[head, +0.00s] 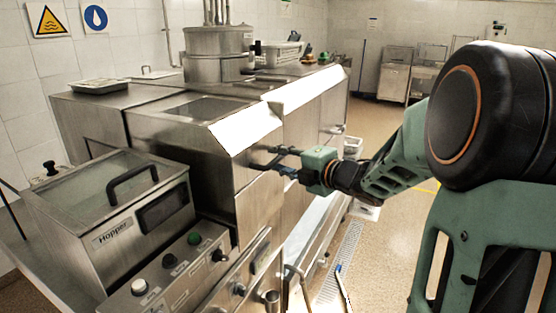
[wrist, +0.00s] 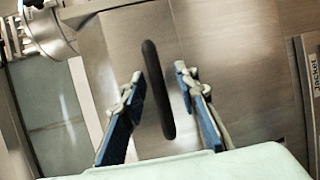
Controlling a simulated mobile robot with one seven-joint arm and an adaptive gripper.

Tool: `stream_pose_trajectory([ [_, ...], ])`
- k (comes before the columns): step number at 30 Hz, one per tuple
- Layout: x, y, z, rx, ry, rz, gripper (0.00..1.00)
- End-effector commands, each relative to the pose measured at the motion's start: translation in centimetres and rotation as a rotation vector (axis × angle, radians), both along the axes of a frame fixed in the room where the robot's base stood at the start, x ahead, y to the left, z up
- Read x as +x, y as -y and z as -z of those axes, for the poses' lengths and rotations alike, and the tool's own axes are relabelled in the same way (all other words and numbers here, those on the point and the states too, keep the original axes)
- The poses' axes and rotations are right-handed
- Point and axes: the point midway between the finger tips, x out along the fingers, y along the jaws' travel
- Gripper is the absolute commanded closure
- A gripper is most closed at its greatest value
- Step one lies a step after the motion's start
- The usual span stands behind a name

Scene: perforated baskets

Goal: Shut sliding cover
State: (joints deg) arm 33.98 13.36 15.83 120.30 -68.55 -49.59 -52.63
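A brushed-steel panel (wrist: 195,120) fills the middle of the wrist view and bears a long black handle or slot (wrist: 158,88). I cannot tell surely whether this panel is the sliding cover. My gripper (wrist: 161,76) is open, its two blue-padded fingers on either side of the black handle, with gaps visible and no grip on it. In the head view my gripper (head: 266,160) reaches from the right to the side of the steel machine (head: 200,135); the handle there is hidden or too small to make out.
The hopper (head: 100,215), with a glazed lid and black handle, stands at the front left above a panel of knobs (head: 175,260). A pot (head: 215,55) and a basket (head: 270,52) sit farther back. The floor at the right (head: 395,225) is mostly free.

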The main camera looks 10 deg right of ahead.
Motion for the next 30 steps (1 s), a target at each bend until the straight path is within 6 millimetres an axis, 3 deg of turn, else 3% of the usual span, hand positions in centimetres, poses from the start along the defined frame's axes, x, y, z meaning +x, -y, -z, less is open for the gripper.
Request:
stream_pose_trajectory([
  [11,-0.8,0.4,-0.4,0.001,0.003,0.000,0.71],
  [24,-8.3,4.5,-2.0,-0.001,0.002,0.001,0.71],
  [30,-10.0,5.4,-2.3,0.000,0.001,-0.001,0.71],
])
